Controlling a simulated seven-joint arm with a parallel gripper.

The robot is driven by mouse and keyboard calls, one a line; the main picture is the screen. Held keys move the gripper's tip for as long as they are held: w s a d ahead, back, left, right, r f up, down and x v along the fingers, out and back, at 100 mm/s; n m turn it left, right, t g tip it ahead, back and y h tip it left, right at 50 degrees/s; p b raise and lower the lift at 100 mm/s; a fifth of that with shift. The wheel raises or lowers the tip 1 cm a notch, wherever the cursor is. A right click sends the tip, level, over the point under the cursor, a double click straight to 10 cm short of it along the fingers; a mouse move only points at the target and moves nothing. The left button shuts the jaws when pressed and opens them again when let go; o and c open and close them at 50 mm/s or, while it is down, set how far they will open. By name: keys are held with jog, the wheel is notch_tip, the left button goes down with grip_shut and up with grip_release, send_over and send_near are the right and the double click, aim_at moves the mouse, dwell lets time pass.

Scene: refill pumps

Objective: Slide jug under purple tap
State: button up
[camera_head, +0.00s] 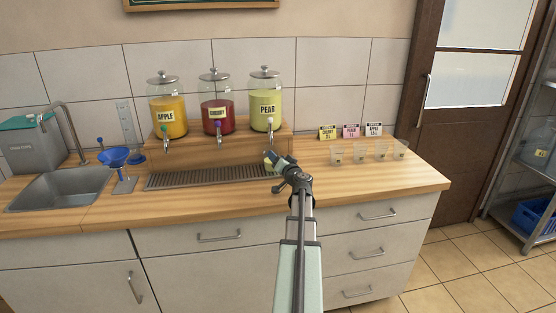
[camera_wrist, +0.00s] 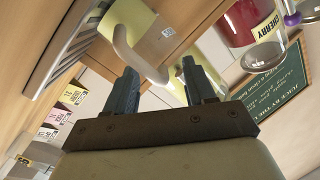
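The jug (camera_head: 269,160) is pale yellow-green and stands near the right end of the drip tray (camera_head: 205,178), partly hidden by my gripper. In the wrist view the jug (camera_wrist: 131,30) shows large, with its pale curved handle (camera_wrist: 124,48) towards me. My gripper (camera_wrist: 158,68) is open, with the handle's end in the gap between its fingertips; contact cannot be told. In the head view my gripper (camera_head: 277,165) is at the jug. The purple tap (camera_head: 218,126) is on the red cherry dispenser (camera_head: 217,104), left of the jug. Its purple knob (camera_wrist: 292,19) also shows in the wrist view.
The apple dispenser (camera_head: 167,104) and pear dispenser (camera_head: 265,102) flank the cherry one on a wooden shelf. Several clear cups (camera_head: 380,151) and label cards (camera_head: 350,131) stand to the right. A blue funnel (camera_head: 115,155) and a sink (camera_head: 62,188) are at left. The front counter is clear.

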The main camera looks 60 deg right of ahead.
grip_shut()
dwell(0.3)
jog(key=shift+w+a, duration=2.25)
jog(key=shift+a, duration=0.2)
jog(key=shift+w+a, duration=2.3)
jog(key=shift+a, duration=0.2)
jog(key=shift+w+a, duration=2.25)
jog(key=shift+a, duration=0.2)
jog(key=shift+o, duration=0.8)
grip_release()
jog(key=shift+s, duration=0.1)
jog(key=v, duration=1.1)
jog(key=shift+s+a+f, duration=0.1)
jog(key=shift+s+a, duration=0.2)
jog(key=shift+a, duration=0.05)
